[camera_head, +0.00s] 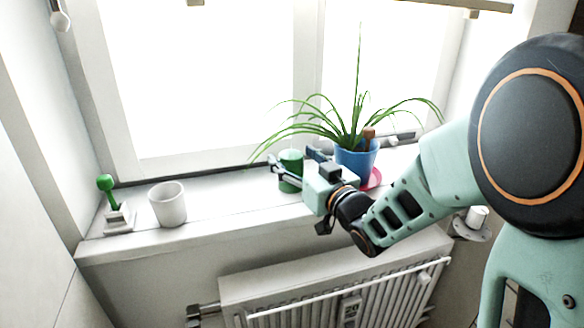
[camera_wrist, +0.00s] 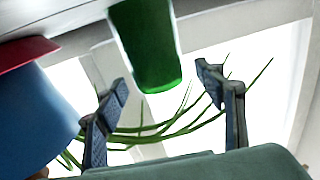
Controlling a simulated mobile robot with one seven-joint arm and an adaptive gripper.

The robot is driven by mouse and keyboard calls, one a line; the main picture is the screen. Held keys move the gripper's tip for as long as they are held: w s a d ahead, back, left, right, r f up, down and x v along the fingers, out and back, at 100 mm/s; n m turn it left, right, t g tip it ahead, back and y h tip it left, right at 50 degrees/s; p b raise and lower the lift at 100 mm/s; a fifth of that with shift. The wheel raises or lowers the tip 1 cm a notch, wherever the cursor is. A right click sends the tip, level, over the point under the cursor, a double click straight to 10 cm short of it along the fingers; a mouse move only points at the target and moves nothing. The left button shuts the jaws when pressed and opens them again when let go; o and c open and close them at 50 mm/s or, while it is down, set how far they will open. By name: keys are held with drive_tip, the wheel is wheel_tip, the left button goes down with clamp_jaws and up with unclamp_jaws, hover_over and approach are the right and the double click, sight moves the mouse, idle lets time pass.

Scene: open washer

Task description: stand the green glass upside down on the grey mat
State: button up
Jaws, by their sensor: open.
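The green glass (camera_head: 290,172) stands on the windowsill, left of the plant pot. It also shows in the wrist view (camera_wrist: 148,45), which looks turned over, with the sill at the top. My gripper (camera_head: 296,160) is open at the glass, one finger on each side in the head view. In the wrist view my gripper's fingertips (camera_wrist: 163,82) are spread wider than the glass, with gaps visible on both sides. I cannot tell for sure which end of the glass is its open end. I cannot make out a grey mat in either view.
A blue pot (camera_head: 356,158) with a spiky plant (camera_head: 350,130) stands on a red saucer (camera_head: 374,179) close to my gripper. A white cup (camera_head: 168,204) and a green-knobbed object (camera_head: 106,184) stand at the left. The sill (camera_head: 225,195) between cup and glass is clear. A radiator (camera_head: 330,290) is below.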

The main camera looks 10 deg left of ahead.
drive_tip(key=shift+c, duration=0.6)
drive_tip(key=c, duration=1.3)
drive_tip(key=shift+c, duration=0.4)
drive_tip(key=shift+r, duration=0.2)
